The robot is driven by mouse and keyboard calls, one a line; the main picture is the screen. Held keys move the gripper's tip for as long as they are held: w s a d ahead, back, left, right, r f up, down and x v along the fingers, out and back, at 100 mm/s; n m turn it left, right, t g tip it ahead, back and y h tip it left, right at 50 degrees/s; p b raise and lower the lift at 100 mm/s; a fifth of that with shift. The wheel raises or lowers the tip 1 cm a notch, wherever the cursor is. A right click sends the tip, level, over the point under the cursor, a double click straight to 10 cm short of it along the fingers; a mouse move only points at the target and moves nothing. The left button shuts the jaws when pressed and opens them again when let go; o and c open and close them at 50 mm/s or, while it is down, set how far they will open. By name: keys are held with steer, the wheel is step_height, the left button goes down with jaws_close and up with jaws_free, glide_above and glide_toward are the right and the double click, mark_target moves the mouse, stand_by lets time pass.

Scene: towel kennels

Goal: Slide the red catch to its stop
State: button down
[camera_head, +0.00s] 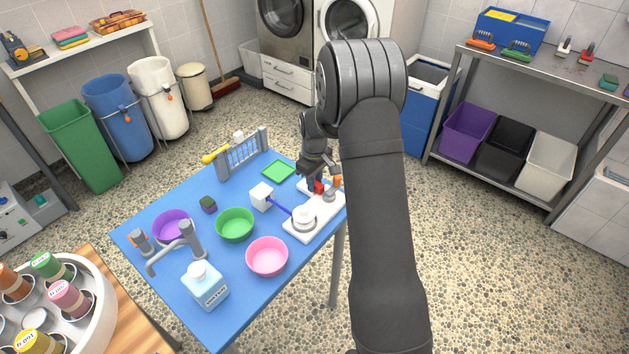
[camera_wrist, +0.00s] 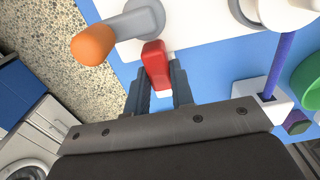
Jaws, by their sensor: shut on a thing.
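The same gripper (camera_head: 318,178) shows small in the head view, reaching down to the board. A grey lever with an orange knob (camera_wrist: 92,45) is beside the catch. The slot or track under the catch is mostly hidden, and I cannot tell how close the catch is to its stop.
On the blue table (camera_head: 180,195) are a white block with a blue rod (camera_head: 263,196), green bowl (camera_head: 235,225), pink bowl (camera_head: 267,256), purple bowl (camera_head: 172,226), soap bottle (camera_head: 205,286), grey tap (camera_head: 185,240), green tray (camera_head: 278,170) and rack (camera_head: 243,153). The front right board has a round grey part (camera_head: 304,216).

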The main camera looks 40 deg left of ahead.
steer(key=shift+a, duration=1.75)
steer(key=shift+r, duration=0.1)
steer(key=c, duration=1.3)
jaws_free()
steer(key=shift+a, duration=0.1)
steer(key=shift+c, duration=0.2)
steer(key=shift+o, duration=0.5)
step_height(320, 180, up, 17)
steer(key=shift+r, duration=0.15)
